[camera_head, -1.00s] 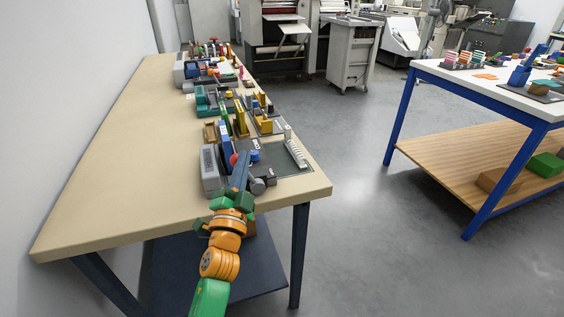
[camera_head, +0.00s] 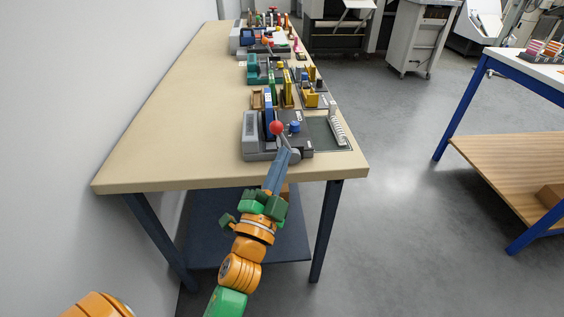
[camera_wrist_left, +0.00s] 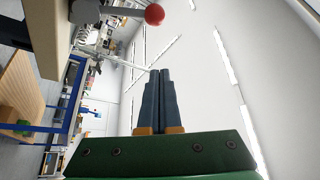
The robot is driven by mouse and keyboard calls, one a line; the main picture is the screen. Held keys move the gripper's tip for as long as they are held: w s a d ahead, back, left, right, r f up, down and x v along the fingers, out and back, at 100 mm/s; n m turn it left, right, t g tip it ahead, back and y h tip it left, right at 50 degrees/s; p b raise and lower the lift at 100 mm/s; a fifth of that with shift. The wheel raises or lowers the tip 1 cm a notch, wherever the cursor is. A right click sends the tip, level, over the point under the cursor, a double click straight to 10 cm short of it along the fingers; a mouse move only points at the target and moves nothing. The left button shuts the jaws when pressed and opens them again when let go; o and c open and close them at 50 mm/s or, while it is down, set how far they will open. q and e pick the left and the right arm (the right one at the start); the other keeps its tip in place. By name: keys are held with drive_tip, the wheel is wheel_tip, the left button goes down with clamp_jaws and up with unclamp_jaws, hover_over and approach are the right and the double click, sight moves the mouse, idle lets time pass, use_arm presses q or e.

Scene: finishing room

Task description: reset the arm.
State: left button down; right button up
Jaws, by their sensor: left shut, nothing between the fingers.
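My left arm, orange and green, comes up from the bottom of the head view. Its left gripper (camera_head: 283,158) has long blue-grey fingers, shut with nothing between them. The fingertips appear at the front of a grey device (camera_head: 258,147) with a red ball-topped lever (camera_head: 277,127), near the table's front edge; I cannot tell whether they touch it. In the left wrist view the shut fingers (camera_wrist_left: 158,75) point up the picture, and the red ball (camera_wrist_left: 154,14) shows at the top, apart from them. My right gripper is not in view.
The beige table (camera_head: 190,110) has a clear left half; several tools and fixtures line its right edge. A white table with blue legs (camera_head: 460,105) stands at the right over a wooden shelf (camera_head: 500,165). Grey floor lies open between them. A white wall is at the left.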

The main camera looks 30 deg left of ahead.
use_arm(q)
drive_tip(key=shift+a, duration=0.15)
drive_tip(key=shift+f, duration=0.1)
drive_tip(key=s+d+f+n+g+h+p, duration=0.1)
drive_tip(key=s+d+f+g+h+p, duration=0.3)
drive_tip(key=f, duration=1.2)
drive_tip(key=s+d+f+n+g, duration=0.2)
drive_tip(key=f+g, duration=0.5)
drive_tip(key=f, duration=1)
drive_tip(key=s+a+f+n+g+p, duration=0.1)
drive_tip(key=s+f+g, duration=0.3)
drive_tip(key=s, duration=1)
drive_tip(key=s+a+f+n+g+p, duration=0.1)
drive_tip(key=s+a+f+n+g, duration=0.1)
drive_tip(key=s+f+g, duration=0.3)
drive_tip(key=s+a+f, duration=0.1)
drive_tip(key=s+f, duration=0.3)
drive_tip(key=s, duration=0.5)
drive_tip(key=shift+f+n, duration=0.3)
drive_tip(key=shift+f, duration=0.05)
